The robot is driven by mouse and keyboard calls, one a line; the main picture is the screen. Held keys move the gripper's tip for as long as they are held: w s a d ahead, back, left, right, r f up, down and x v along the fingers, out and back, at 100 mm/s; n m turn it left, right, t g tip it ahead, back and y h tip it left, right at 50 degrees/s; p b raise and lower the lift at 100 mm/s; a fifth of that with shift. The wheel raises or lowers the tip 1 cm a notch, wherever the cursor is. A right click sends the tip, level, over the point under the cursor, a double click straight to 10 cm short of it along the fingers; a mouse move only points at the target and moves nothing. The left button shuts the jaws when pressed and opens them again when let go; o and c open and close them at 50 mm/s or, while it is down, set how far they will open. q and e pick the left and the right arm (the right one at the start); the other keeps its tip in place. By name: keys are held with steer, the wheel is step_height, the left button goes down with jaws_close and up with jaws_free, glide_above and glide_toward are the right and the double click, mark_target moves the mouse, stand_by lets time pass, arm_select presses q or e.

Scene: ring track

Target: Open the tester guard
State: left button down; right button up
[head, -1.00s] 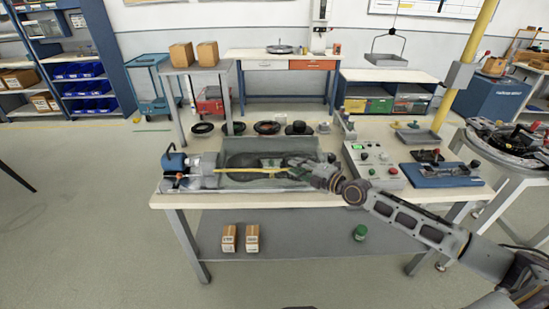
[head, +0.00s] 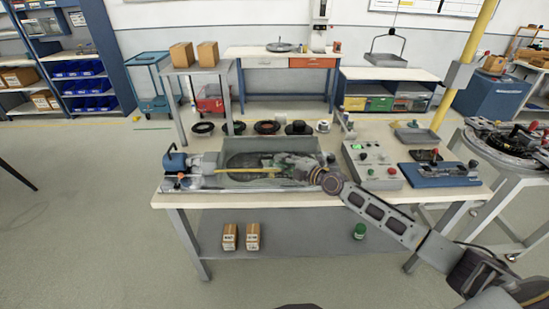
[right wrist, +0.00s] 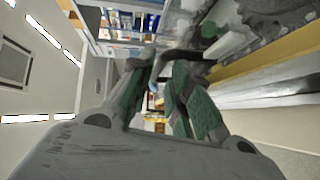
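The tester is the grey box unit on the left half of the workbench, with a blue clamp-like part (head: 174,160) at its left end. A grey-green panel (head: 262,144) stands along its back, and a yellow strip (head: 250,171) runs across its front. I cannot tell which part is the clear guard. My right gripper (head: 274,165) is low over the middle of the unit. In the right wrist view its fingers (right wrist: 163,72) are partly apart, with a dark curved bar (right wrist: 195,55) at the tips; whether they touch it is unclear. My left gripper is out of view.
A control box (head: 372,165) with buttons and a green display stands right of the tester. A blue fixture (head: 440,175) is farther right. Several dark rings (head: 267,127) lie along the back. Two small boxes (head: 241,236) sit on the lower shelf.

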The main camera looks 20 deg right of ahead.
steer(key=shift+p+x, duration=0.3)
steer(key=shift+x, duration=1.9)
steer(key=shift+c, duration=0.3)
jaws_close()
